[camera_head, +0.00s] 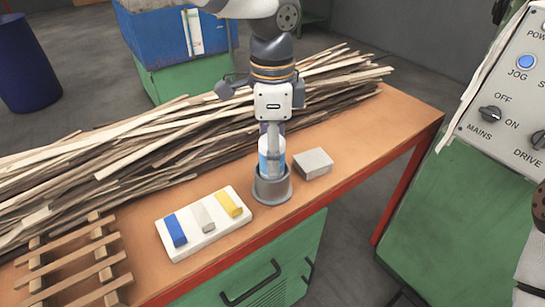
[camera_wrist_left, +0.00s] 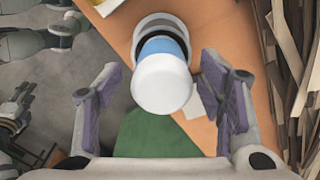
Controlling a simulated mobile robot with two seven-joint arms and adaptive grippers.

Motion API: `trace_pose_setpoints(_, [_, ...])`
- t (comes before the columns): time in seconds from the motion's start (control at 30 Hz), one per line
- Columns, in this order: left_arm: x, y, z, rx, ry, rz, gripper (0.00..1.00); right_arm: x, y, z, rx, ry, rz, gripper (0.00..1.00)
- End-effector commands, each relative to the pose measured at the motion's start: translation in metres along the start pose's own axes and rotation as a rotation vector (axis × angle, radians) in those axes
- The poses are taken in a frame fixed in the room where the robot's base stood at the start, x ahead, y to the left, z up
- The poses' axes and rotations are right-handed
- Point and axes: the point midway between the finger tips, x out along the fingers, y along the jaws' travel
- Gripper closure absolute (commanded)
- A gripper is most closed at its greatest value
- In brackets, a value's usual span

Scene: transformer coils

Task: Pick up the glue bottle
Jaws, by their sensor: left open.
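The glue bottle (camera_head: 264,158) has a white top and a blue band and stands in a round grey holder (camera_head: 271,189) on the orange workbench. In the left wrist view, the bottle's white cap (camera_wrist_left: 161,83) and blue band (camera_wrist_left: 167,45) face the camera. My left gripper (camera_head: 273,138) comes down over the bottle and hides part of it. In the left wrist view, its open fingers (camera_wrist_left: 158,78) are on either side of the cap, with gaps visible.
A white tray (camera_head: 190,250) with blue, grey and yellow blocks lies left of the holder. A grey block (camera_head: 313,163) lies close on its right. Long wooden strips (camera_head: 130,160) pile behind. A wooden rack (camera_head: 75,270) is front left. A control panel (camera_head: 500,110) stands right.

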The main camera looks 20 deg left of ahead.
Motion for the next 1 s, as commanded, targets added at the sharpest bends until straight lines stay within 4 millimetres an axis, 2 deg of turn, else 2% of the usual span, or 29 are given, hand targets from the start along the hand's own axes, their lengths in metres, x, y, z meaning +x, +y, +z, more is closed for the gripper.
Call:
trace_pose_setpoints(0.03, [0.011, 0.000, 0.001, 0.000, -0.002, 0.004, 0.38, 0.001, 0.000, 0.001, 0.000, -0.003, 0.000, 0.60])
trace_pose_setpoints(0.13, [0.022, 0.000, 0.000, 0.001, -0.001, 0.000, 0.38, 0.001, 0.000, 0.001, 0.000, -0.004, 0.000, 0.60])
trace_pose_setpoints(0.37, [0.024, 0.000, 0.000, 0.000, 0.000, -0.002, 0.38, 0.001, 0.000, 0.001, 0.000, -0.003, 0.000, 0.60])
trace_pose_setpoints(0.6, [0.024, 0.000, 0.000, 0.000, 0.000, -0.002, 0.92, 0.001, 0.000, 0.001, 0.000, -0.003, 0.000, 0.60])
trace_pose_setpoints(0.87, [0.024, 0.000, 0.000, 0.000, 0.000, -0.001, 0.92, 0.001, 0.000, 0.001, 0.000, -0.003, 0.000, 0.60])
trace_pose_setpoints(1.0, [0.013, -0.001, 0.000, -0.001, 0.001, -0.005, 0.92, 0.000, 0.000, 0.000, 0.000, 0.000, 0.000, 0.60])
